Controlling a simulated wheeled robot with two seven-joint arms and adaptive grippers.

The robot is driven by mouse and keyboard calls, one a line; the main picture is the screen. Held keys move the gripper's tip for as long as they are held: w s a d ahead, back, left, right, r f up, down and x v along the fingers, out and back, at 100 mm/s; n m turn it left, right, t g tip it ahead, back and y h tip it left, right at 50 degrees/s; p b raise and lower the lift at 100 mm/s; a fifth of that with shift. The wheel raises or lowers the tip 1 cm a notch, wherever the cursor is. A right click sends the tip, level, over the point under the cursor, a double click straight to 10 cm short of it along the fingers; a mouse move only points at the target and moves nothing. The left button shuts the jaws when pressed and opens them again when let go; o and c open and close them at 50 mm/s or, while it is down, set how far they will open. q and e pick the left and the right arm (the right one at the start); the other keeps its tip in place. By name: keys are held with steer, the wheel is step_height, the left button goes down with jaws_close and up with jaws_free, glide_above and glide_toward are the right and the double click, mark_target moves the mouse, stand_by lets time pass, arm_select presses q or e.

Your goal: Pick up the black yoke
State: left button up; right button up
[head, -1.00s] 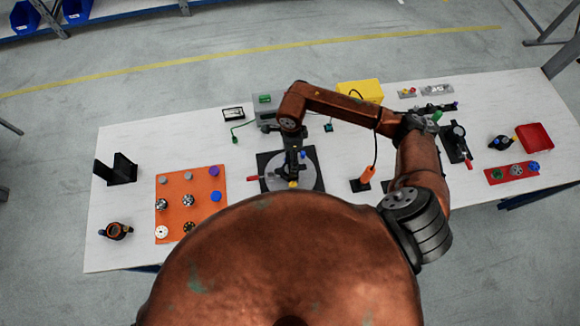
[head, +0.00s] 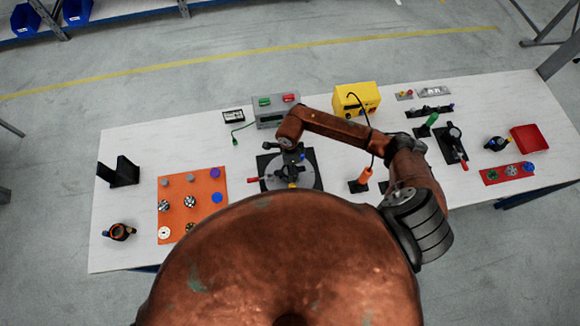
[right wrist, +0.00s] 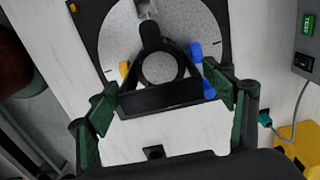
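In the right wrist view, a black yoke-like bracket (right wrist: 160,99), with a straight bar and arms around a ring, sits over a round grey disc (right wrist: 112,32) on a black plate. My right gripper (right wrist: 166,101) is open, with one green-padded finger on each side of the bar. I cannot tell whether either finger touches it. Blue knobs (right wrist: 197,52) and a yellow part (right wrist: 124,69) sit beside the bracket. In the head view, my right arm hides much of the bracket above the disc (head: 304,180). My left gripper is not in view.
A grey box with green and red buttons (head: 275,110) and a yellow box (head: 356,100) stand behind my right arm. An orange mat (head: 178,214) with small parts lies left. A red tray (head: 530,139) is far right. White table is bare between the mat and black stand (head: 119,172).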

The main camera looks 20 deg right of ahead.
steer(key=c, duration=1.1)
steer(key=shift+o, duration=0.2)
steer(key=shift+r, duration=0.15)
